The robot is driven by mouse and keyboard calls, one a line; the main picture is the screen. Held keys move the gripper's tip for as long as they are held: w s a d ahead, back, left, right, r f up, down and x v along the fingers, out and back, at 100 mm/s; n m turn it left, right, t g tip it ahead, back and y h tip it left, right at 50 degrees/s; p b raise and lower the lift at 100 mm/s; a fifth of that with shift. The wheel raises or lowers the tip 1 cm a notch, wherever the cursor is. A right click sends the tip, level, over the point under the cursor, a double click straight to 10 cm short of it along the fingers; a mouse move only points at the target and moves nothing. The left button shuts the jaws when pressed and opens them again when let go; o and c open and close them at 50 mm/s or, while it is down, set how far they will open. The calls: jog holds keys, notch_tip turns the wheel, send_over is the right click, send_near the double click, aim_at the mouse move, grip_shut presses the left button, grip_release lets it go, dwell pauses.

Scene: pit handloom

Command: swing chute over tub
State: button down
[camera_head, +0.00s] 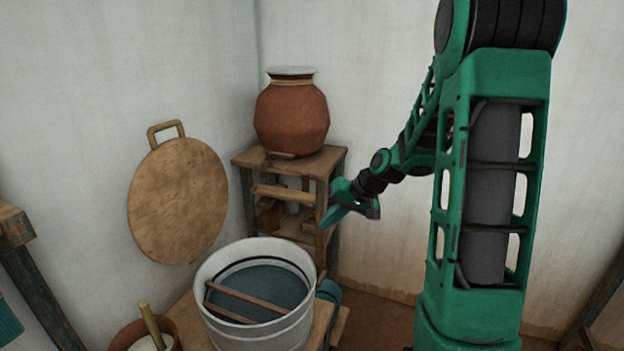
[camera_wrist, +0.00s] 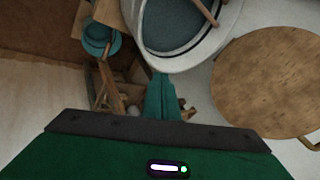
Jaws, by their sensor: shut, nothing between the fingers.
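The tub (camera_head: 256,334) is a pale round vessel with dark liquid, at the lower middle of the head view. Two thin wooden sticks lie across it. Its rim also shows at the top of the wrist view (camera_wrist: 178,66). I cannot clearly pick out the chute; a short wooden bar (camera_head: 284,195) at the front of the wooden stand may be it. My green gripper (camera_head: 330,217) is shut and empty, in front of the stand's right side and above the tub's right rim.
A brown clay pot (camera_head: 291,116) stands on the wooden stand (camera_head: 329,160). A round wooden board (camera_head: 178,205) hangs on the left wall. A teal vessel (camera_wrist: 98,38) sits beside the tub. A small pot with a stick (camera_head: 150,325) is at front left.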

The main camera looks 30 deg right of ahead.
jog(key=w+d+m+t+y, duration=0.1)
jog(key=w+t, duration=0.1)
jog(key=w, duration=0.4)
jog(key=m+t, duration=0.8)
jog(key=t, duration=0.1)
send_near(315, 175)
jog(key=s+a+r, duration=0.1)
jog(key=s, duration=0.1)
jog(key=shift+a+r, duration=0.15)
jog(key=x, duration=1)
